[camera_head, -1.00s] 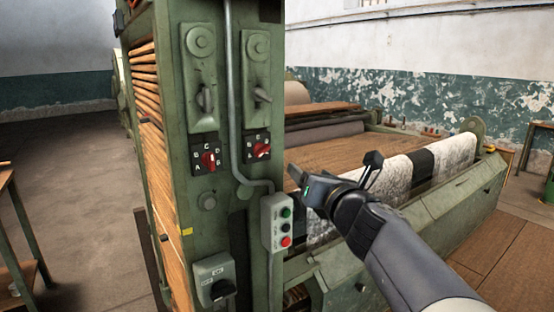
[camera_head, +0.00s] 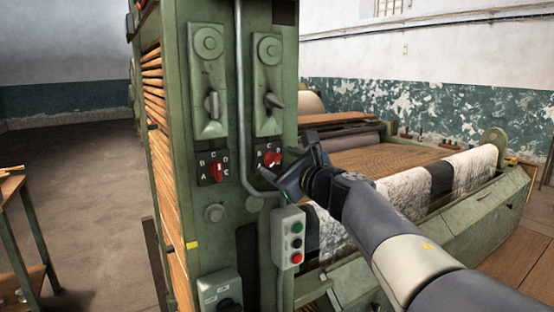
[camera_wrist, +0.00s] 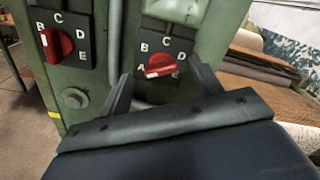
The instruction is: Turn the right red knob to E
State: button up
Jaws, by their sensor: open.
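The right red knob (camera_head: 272,160) sits on a black dial plate lettered A to E on the green machine post. In the wrist view the right red knob (camera_wrist: 160,66) lies slanted, with a pale mark at its left end near A. My gripper (camera_head: 288,165) is open and empty in front of this dial and hides its lower right part in the head view. In the wrist view its two fingers (camera_wrist: 163,80) stand to the left and right, just below the knob. I see no contact with it.
A similar left red knob (camera_head: 217,172) is on the dial to the left. A grey conduit (camera_head: 241,100) runs between the dials and bends below the right one. A push-button box (camera_head: 288,238) hangs underneath. Metal levers (camera_head: 273,100) are above.

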aim_at(273, 159)
jog(key=shift+x, duration=1.15)
jog(key=shift+c, duration=0.3)
jog(key=c, duration=0.9)
